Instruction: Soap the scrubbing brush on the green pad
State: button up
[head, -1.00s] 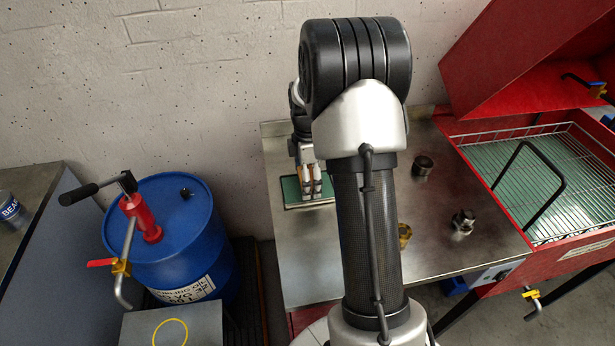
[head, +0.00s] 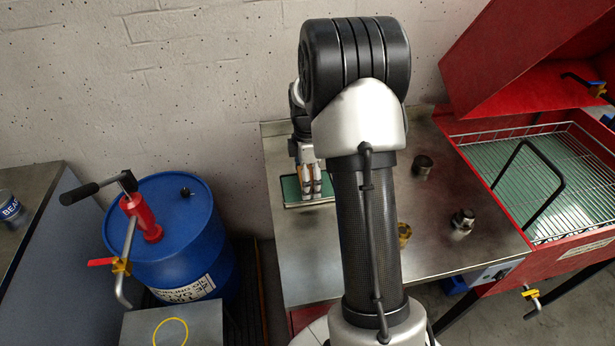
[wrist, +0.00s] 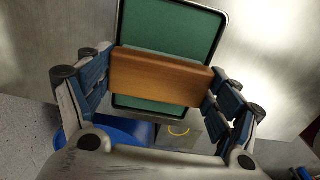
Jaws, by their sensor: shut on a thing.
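The scrubbing brush shows as a plain wooden block (wrist: 162,77) in the wrist view. My gripper (wrist: 160,84) is shut on it, one finger at each end. In the head view my gripper (head: 311,184) is over the green pad (head: 290,188), which lies in a shallow metal-rimmed tray near the left edge of the steel bench. In the wrist view the green pad (wrist: 170,25) shows behind the brush. The bristles are hidden under the block, so I cannot tell whether they touch the pad.
The steel bench (head: 300,250) also holds a dark cylindrical part (head: 422,165), a brass part (head: 404,233) and a metal part (head: 463,220). A red parts washer (head: 500,205) with a wire basket is at right. A blue drum (head: 180,245) with a pump stands left.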

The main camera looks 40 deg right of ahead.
dwell(0.4)
jog(key=shift+r+p, duration=2.85)
jog(key=shift+r, duration=0.65)
jog(key=s+a+m, duration=0.2)
jog(key=a+m, duration=0.4)
jog(key=a, duration=0.5)
jog(key=s+a+f+m, duration=0.1)
jog(key=a+m, duration=0.5)
jog(key=a, duration=0.6)
jog(key=shift+s+f+m, duration=0.15)
jog(key=shift+s+m, duration=0.25)
jog(key=shift+s, duration=0.25)
